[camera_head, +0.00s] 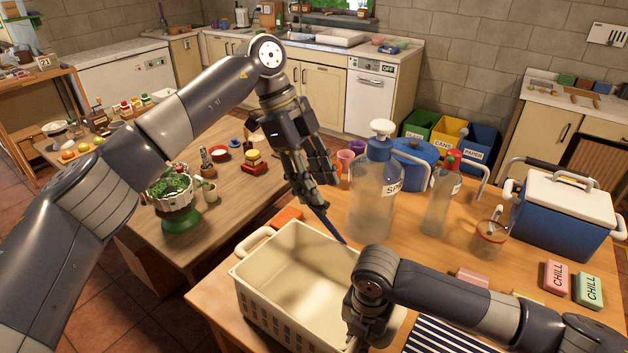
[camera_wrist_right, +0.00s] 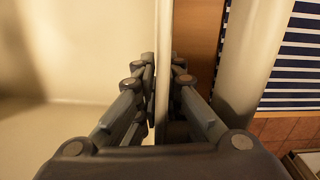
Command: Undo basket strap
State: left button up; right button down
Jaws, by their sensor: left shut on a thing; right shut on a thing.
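The cream basket (camera_head: 285,262) stands near the front of the wooden table, open and empty as far as I see. A dark blue strap (camera_head: 331,229) slants from my left gripper (camera_head: 316,205) down to the basket's far rim. My left gripper is shut on the strap above that rim. My right gripper (camera_head: 362,338) is at the basket's near right side. In the right wrist view, its fingers (camera_wrist_right: 163,85) are shut on the thin basket wall (camera_wrist_right: 163,30), one on each side. Whether the strap's lower end is fastened cannot be told.
A blue cooler (camera_head: 562,225) is at the right. A plant bowl (camera_head: 178,200) is left.

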pick_arm(q)
jog(key=v, duration=1.2)
dwell(0.3)
jog(key=s+a+f+t, duration=0.1)
jog(key=s+a+f, duration=0.3)
jog(key=s+f, duration=0.45)
jog(key=s+a+f, duration=0.4)
jog(key=s+f, duration=0.3)
jog(key=f, duration=0.3)
jog(key=x, duration=1.2)
jog(key=shift+d, duration=0.45)
grip_shut()
